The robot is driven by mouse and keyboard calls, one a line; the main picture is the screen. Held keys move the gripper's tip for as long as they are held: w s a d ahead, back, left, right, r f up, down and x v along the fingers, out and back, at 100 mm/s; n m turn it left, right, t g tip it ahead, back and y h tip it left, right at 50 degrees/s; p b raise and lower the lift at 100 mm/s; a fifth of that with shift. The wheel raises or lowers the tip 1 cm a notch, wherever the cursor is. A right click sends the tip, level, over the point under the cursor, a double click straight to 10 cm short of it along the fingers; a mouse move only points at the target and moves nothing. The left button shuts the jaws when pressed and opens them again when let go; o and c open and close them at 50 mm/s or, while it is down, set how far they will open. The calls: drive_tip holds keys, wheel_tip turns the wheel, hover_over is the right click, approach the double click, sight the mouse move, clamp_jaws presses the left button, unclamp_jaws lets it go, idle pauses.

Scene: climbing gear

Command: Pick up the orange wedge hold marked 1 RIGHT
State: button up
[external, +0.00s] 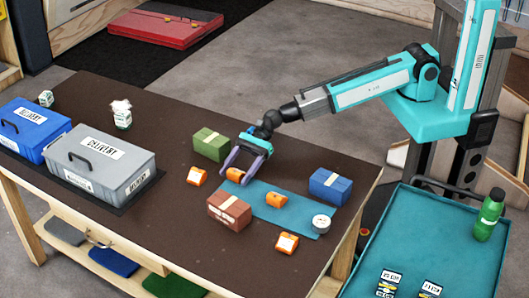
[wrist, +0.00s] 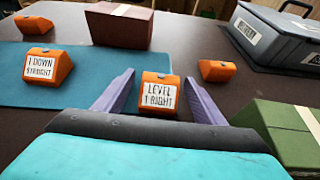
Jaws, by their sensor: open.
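The orange wedge hold (wrist: 158,82) sits between my gripper's fingers in the wrist view, with a white label reading "LEVEL 1 RIGHT". It also shows in the external view (external: 235,175), partly covered by the fingers. My gripper (wrist: 159,76) is open, with one purple finger on each side of the hold. Gaps show between the fingers and the hold, and it appears to rest on the table. My gripper also shows low over the table in the external view (external: 238,173).
Other orange wedges stand nearby: one labelled "1 DOWN" (wrist: 47,66) on the teal mat (external: 257,205), one to the right (wrist: 217,70), and one farther off (external: 286,242). A green block (external: 211,145), a brown block (external: 229,210) and a blue block (external: 330,186) surround them. Delivery boxes (external: 98,165) stand left.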

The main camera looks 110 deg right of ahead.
sight(237, 170)
drive_tip(key=c, duration=1.2)
drive_tip(key=shift+o, duration=0.2)
drive_tip(key=shift+r, duration=0.1)
drive_tip(key=shift+r+b, duration=0.65)
drive_tip(key=shift+r, duration=4.25)
